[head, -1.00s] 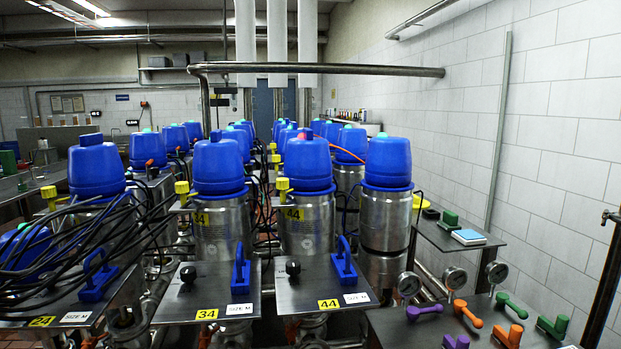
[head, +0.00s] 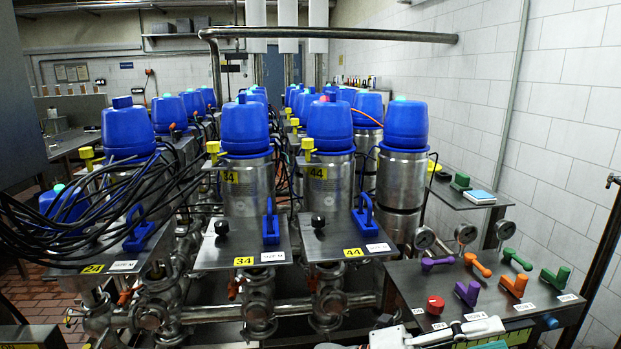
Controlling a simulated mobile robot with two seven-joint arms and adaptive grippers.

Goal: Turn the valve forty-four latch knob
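The valve forty-four plate (head: 338,240) is a grey metal shelf with a yellow 44 label (head: 353,253) at its front edge. A round black knob (head: 318,221) stands on the plate's left side. A blue upright handle (head: 363,215) stands on its right side. Behind the plate is the steel valve cylinder (head: 322,180) with a blue domed cap (head: 330,127) and another 44 label. Nothing touches the knob. A white part of my arm shows at the bottom right edge, but neither gripper can be made out.
Plate 34 (head: 225,250), with its own black knob and blue handle, is just left. Pipes (head: 327,303) run below the plates. At right is a panel (head: 410,285) with coloured handles and a red knob (head: 435,304). Black cables hang at left.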

